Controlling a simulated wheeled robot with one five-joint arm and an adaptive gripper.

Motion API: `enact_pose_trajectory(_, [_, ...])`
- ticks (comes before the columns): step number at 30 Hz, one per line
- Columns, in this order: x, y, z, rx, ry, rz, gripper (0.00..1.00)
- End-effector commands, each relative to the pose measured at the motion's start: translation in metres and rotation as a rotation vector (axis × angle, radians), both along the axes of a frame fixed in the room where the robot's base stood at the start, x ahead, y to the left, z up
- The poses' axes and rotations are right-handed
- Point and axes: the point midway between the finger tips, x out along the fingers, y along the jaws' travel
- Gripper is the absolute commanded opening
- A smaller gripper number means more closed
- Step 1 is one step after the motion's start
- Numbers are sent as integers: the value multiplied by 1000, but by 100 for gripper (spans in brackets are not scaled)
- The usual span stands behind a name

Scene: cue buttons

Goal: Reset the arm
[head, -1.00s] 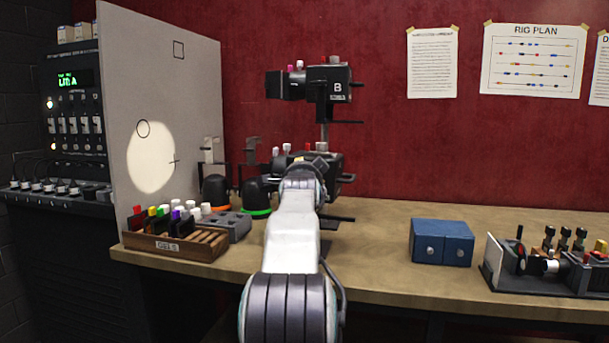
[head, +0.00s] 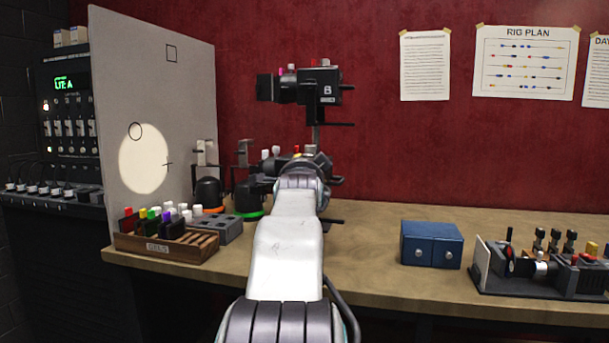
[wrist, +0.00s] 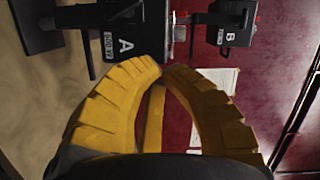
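My arm reaches forward over the workbench in the head view. In the wrist view, the two yellow fingers of my gripper (wrist: 162,67) curve together with their tips meeting, and nothing is held between them. In the head view the gripper is mostly hidden behind my own arm. A black lamp unit marked B (head: 318,88) stands high on a post above the arm's end. It also shows in the wrist view (wrist: 240,20). A unit marked A (wrist: 124,45) lies beyond the fingertips in the wrist view; in the head view my arm covers most of it.
A grey panel (head: 185,75) with a lit spot stands at left. On the bench (head: 370,235) are a gel rack (head: 150,248), dark domes with coloured rings (head: 208,193), a blue box (head: 432,244) and a black device with levers (head: 530,285). Bare bench lies between arm and blue box.

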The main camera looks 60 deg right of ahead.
Motion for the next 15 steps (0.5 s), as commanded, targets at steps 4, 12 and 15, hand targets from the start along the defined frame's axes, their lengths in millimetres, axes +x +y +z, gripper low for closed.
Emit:
enact_pose_trajectory(4, [-7,14,2,1,1,1,0])
enact_pose_trajectory(12, [-12,24,3,0,0,1,0])
enact_pose_trajectory(15, [-12,24,3,0,0,1,0])
